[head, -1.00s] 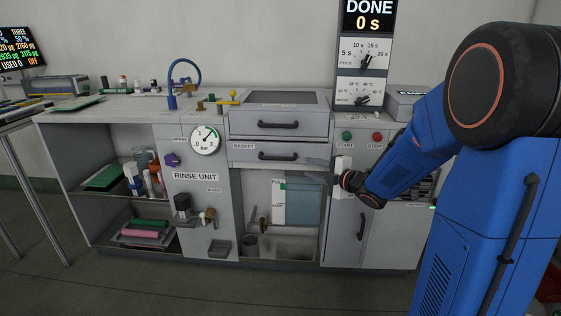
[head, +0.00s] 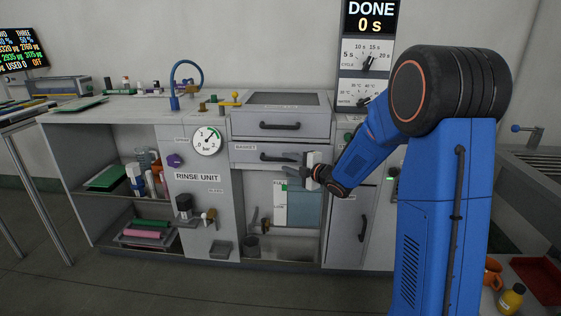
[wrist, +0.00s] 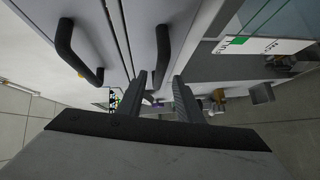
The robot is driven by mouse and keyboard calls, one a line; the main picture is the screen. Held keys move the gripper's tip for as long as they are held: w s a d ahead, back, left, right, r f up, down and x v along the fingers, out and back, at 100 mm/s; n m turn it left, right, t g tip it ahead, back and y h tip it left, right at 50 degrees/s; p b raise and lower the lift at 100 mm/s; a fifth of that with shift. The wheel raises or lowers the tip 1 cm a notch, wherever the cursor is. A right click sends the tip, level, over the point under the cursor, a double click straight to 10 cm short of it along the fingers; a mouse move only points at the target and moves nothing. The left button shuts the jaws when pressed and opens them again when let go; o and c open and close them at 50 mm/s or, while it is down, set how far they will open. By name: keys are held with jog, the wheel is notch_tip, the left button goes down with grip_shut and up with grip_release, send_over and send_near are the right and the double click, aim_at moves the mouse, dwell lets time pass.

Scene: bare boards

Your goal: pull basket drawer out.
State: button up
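The basket drawer (head: 246,160) is a grey front under a "BASKET" label, closed flush in the rinse unit. Its black bar handle (head: 272,157) runs level across the front. My gripper (head: 285,160) is at the handle's right end, fingers pointing left along the drawer front. In the wrist view my gripper (wrist: 159,82) is open, its two dark fingers apart. The drawer's handle (wrist: 163,50) lies ahead, in line with the gap between the fingertips. I cannot tell whether the fingers touch it; the gripper hides the handle's right end in the head view.
Below is an open bay with a blue-grey tank (head: 305,208). A cabinet door (head: 346,230) is at the right, a pressure gauge (head: 207,140) at the left. The floor in front is clear.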

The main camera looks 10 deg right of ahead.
aim_at(282, 160)
jog(key=shift+x, duration=2.45)
jog(key=shift+c, duration=0.5)
grip_shut()
